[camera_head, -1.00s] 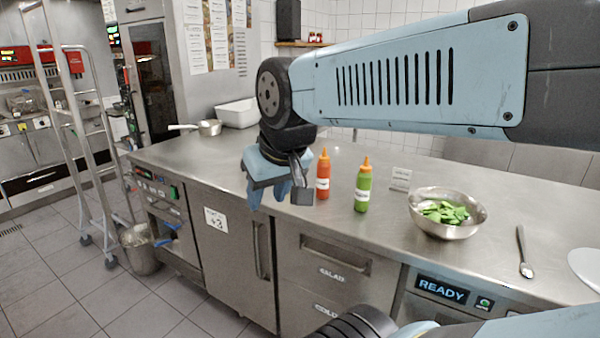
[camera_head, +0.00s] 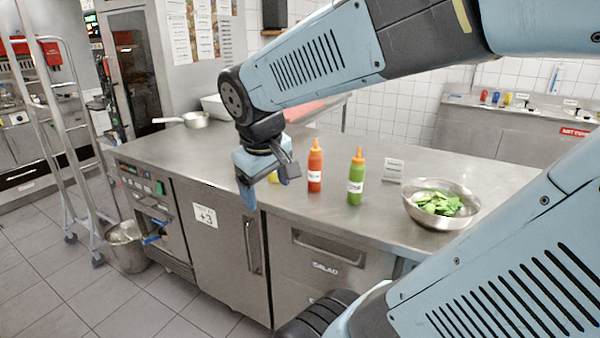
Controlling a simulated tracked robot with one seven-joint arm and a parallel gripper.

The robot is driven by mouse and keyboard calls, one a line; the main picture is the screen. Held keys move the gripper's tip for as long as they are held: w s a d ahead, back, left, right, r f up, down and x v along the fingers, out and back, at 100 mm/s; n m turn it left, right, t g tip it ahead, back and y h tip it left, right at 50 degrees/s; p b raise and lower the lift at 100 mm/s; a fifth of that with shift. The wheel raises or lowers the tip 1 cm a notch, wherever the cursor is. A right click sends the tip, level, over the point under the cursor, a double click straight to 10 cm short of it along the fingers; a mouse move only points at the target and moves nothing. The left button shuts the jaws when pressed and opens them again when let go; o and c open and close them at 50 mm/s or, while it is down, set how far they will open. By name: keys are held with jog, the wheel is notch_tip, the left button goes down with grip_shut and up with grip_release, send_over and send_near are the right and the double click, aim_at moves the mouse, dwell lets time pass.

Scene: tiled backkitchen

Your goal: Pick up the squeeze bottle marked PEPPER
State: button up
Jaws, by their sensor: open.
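A red squeeze bottle (camera_head: 315,170) with an orange tip stands upright on the steel counter. A green squeeze bottle (camera_head: 356,180) with an orange tip stands upright to its right. Both have white labels, too small to read, so I cannot tell which is marked PEPPER. My gripper (camera_head: 268,186) is open, left of the red bottle in the picture and apart from it, with its fingers pointing down. A small yellow thing (camera_head: 273,177) shows partly between the fingers; most of it is hidden.
The steel counter (camera_head: 180,150) has free room left of my gripper. A steel bowl of green leaves (camera_head: 440,204) and a small white card (camera_head: 393,168) stand right of the bottles.

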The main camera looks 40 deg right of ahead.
jog(key=w+d+f+n+g+h, duration=0.2)
jog(key=d+h, duration=0.1)
jog(key=d, duration=0.2)
jog(key=w+d+f+n+g+h, duration=0.1)
jog(key=w+d+f+g+h, duration=0.15)
jog(key=d, duration=0.25)
jog(key=n+t+h, duration=0.5)
jog(key=n+h, duration=0.5)
jog(key=n, duration=0.5)
send_near(312, 165)
jog(key=shift+n, duration=0.3)
jog(key=d, duration=0.3)
jog(key=w+d, duration=0.1)
jog(key=d, duration=0.4)
jog(key=shift+w+d, duration=0.3)
jog(key=shift+d, duration=0.05)
jog(key=shift+w+d, duration=0.25)
jog(key=shift+d, duration=0.6)
jog(key=shift+w+d, duration=0.25)
jog(key=shift+d, duration=0.6)
jog(key=shift+w+d, duration=0.2)
jog(key=shift+d, duration=0.65)
jog(key=c, duration=0.7)
